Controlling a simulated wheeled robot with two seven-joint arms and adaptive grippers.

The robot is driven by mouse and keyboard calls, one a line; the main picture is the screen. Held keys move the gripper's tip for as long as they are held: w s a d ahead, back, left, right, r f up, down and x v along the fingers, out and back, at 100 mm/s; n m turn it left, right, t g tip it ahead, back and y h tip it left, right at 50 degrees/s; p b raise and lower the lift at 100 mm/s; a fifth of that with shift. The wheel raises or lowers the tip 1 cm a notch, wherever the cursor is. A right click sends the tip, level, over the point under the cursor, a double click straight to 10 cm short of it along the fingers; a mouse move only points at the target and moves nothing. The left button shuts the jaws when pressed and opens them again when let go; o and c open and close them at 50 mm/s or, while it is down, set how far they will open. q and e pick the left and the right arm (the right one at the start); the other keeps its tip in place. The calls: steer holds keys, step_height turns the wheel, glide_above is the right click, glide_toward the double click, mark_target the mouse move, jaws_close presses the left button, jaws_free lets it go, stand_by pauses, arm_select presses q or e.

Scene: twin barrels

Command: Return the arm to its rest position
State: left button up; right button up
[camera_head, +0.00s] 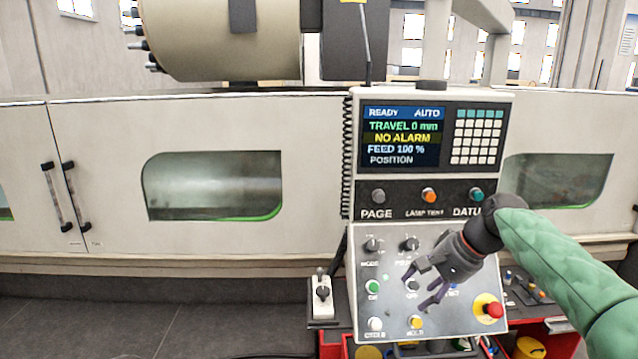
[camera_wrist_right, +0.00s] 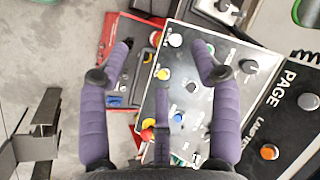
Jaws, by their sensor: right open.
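My right gripper (camera_head: 425,285) hangs in front of the sloped lower panel (camera_head: 440,325) of the control console. It is open and nothing shows between its fingers. Its arm, in a green sleeve, comes in from the right edge. In the right wrist view the purple fingers of the right gripper (camera_wrist_right: 165,62) are spread apart over the panel's knobs and buttons. Whether any finger touches the panel I cannot tell. My left gripper is in neither view.
The console's screen (camera_head: 400,138) reads READY, AUTO, NO ALARM. A red emergency button (camera_head: 494,310) sits at the panel's lower right. A red tool cart (camera_head: 560,340) stands below. A white joystick box (camera_head: 322,298) is left of the panel. Grey floor (camera_head: 140,320) is clear at lower left.

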steer(key=s+a+f+n+g+b, duration=0.15)
steer(key=f+b, duration=0.35)
steer(key=f, duration=1.3)
steer(key=a+f+h+b, duration=0.1)
steer(key=a+f+b, duration=0.3)
steer(key=f, duration=1.3)
steer(key=s+a+f+b, duration=0.1)
steer(key=f+b, duration=0.6)
steer(key=f, duration=1.1)
arm_select(q)
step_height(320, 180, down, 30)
steer(key=b, duration=1.4)
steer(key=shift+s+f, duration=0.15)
arm_select(e)
steer(key=s+a+f+n, duration=0.1)
steer(key=s+a+f, duration=0.2)
steer(key=s+f, duration=1)
steer(key=s+a+f+n+g, duration=0.1)
steer(key=s+a+f, duration=0.1)
steer(key=s+f, duration=1.1)
step_height(320, 180, down, 8)
steer(key=shift+a+r+n, duration=0.25)
steer(key=shift+a+n, duration=0.1)
steer(key=shift+a, duration=0.05)
steer(key=shift+w+g, duration=0.1)
steer(key=shift+g, duration=0.15)
